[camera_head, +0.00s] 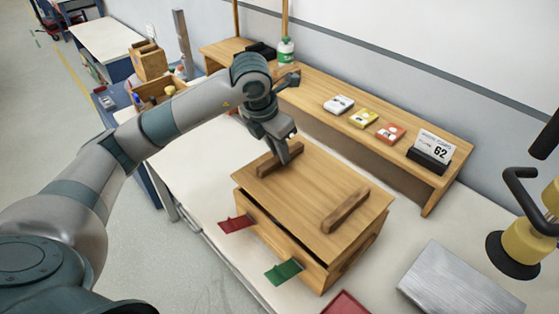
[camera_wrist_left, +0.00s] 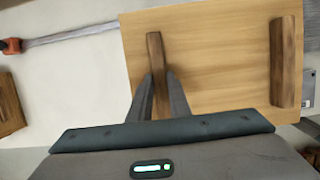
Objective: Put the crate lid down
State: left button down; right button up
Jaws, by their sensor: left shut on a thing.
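The crate lid (camera_head: 312,187) is a flat wooden board with two dark wooden bars on top. It lies over the wooden crate (camera_head: 311,265), with a dark gap showing along the front between them. My left gripper (camera_head: 283,160) is shut on the lid's left bar (camera_head: 267,164). In the left wrist view the fingers (camera_wrist_left: 160,98) straddle this bar, and the lid (camera_wrist_left: 215,60) fills the right of the picture. The other bar (camera_wrist_left: 283,62) is free. The inside of the crate is hidden under the lid. My right gripper is not in view.
A red tag (camera_head: 236,223) and a green tag (camera_head: 284,271) stick out at the crate's front. A wooden shelf (camera_head: 440,188) with small boxes and a calendar runs behind. A grey metal plate (camera_head: 455,283) and a yellow-black object (camera_head: 525,240) are at right.

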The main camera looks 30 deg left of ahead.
pick_arm(q)
jog(key=shift+f+p, duration=0.85)
jog(key=shift+f, duration=1.35)
jog(key=c, duration=1.6)
grip_release()
jog(key=shift+c, duration=0.2)
jog(key=shift+r, duration=0.1)
